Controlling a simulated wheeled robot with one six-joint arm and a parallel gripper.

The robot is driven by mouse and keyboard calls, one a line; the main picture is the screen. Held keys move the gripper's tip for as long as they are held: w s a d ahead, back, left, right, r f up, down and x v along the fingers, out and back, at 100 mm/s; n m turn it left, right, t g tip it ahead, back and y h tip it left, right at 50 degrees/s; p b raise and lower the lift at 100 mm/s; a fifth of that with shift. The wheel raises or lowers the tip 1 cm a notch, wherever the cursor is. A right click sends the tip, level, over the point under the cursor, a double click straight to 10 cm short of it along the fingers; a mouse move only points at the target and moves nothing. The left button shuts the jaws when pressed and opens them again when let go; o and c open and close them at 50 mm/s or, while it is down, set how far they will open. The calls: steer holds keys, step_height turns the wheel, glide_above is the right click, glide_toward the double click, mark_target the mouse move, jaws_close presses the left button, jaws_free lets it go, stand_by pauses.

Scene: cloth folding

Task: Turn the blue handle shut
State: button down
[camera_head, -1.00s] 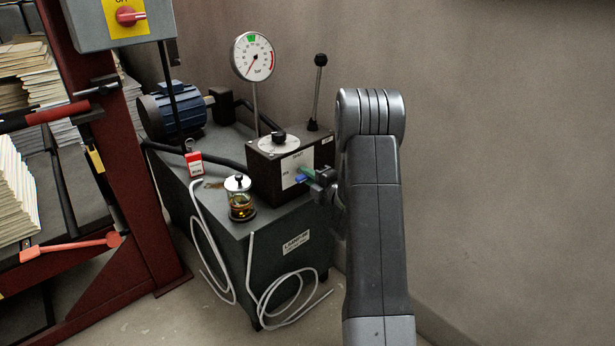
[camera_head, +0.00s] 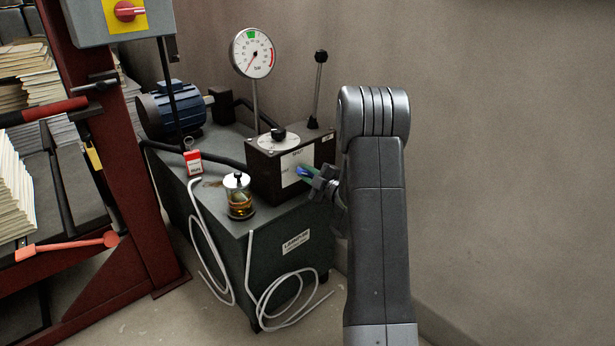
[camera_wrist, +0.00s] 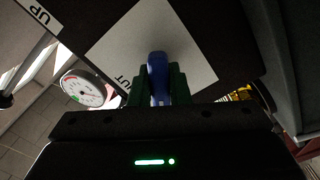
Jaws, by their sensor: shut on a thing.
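The blue handle (camera_wrist: 157,78) stands on a white label plate (camera_wrist: 185,45) on the front of the black valve box. In the wrist view my gripper's green fingers (camera_wrist: 157,90) close on it from both sides. In the head view the blue handle (camera_head: 302,171) is a small spot at the tips of my gripper (camera_head: 312,174), in front of the black valve box (camera_head: 266,182). The gripper partly hides the handle there. Lettering at the plate's lower corner in the wrist view is only partly visible, ending in "UT".
A pressure gauge (camera_head: 253,54) stands on a thin post behind the box. A glass jar (camera_head: 240,200) of amber liquid and a red tag (camera_head: 193,162) are to the left. White hoses (camera_head: 205,240) hang in front of the cabinet.

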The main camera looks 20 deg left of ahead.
steer(key=m, duration=0.5)
steer(key=shift+m, duration=0.3)
steer(key=m+p, duration=0.2)
steer(key=m, duration=0.3)
steer(key=shift+m, duration=0.3)
steer(key=shift+f, duration=0.1)
steer(key=c, duration=1.4)
jaws_free()
steer(key=shift+o, duration=0.2)
steer(key=p+v, duration=0.2)
steer(key=v, duration=1.2)
steer(key=shift+a, duration=0.1)
